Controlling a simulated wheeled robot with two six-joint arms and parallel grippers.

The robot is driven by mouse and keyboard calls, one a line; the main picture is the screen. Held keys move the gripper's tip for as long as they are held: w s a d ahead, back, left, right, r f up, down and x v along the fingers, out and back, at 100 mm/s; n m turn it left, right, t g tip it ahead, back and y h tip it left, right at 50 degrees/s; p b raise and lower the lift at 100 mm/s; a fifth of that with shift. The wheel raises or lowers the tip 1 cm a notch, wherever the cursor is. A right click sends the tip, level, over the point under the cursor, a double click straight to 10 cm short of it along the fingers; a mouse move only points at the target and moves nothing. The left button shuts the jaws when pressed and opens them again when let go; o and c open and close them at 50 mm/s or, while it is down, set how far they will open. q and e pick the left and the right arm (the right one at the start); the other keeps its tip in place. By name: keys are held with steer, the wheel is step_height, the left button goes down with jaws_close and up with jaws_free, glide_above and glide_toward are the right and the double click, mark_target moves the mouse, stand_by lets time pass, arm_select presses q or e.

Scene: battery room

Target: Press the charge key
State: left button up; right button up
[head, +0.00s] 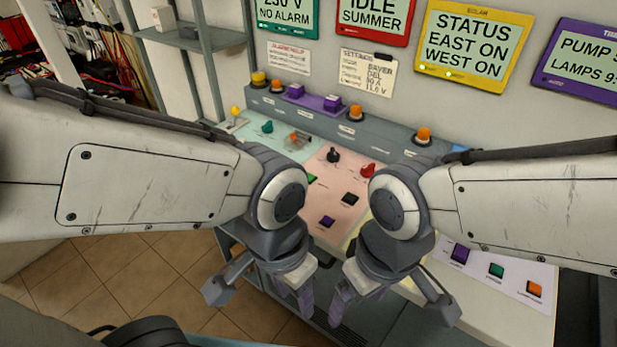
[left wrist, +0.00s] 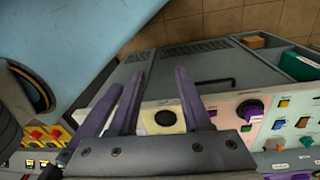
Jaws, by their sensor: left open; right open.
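The charge key cannot be picked out, because the small labels on the desk cannot be read. The pink panel (head: 341,178) holds a green key (head: 312,178), a black key (head: 350,199) and a purple key (head: 327,222). My left gripper (head: 295,295) is open and empty, in front of the desk and pointing down. In the left wrist view its purple fingers (left wrist: 155,92) stand apart, with a round black control (left wrist: 165,118) seen between them. My right gripper (head: 352,298) is open and empty beside it. My arms hide part of the desk.
A white panel at the right holds a purple key (head: 459,253), a green key (head: 496,270) and an orange key (head: 535,289). A black knob (head: 333,155) and a red knob (head: 368,170) stand up from the desk. Screens, including a yellow one (head: 472,47), hang above.

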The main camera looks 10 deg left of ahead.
arm_select(q)
jaws_close()
stand_by(0.3)
stand_by(1.1)
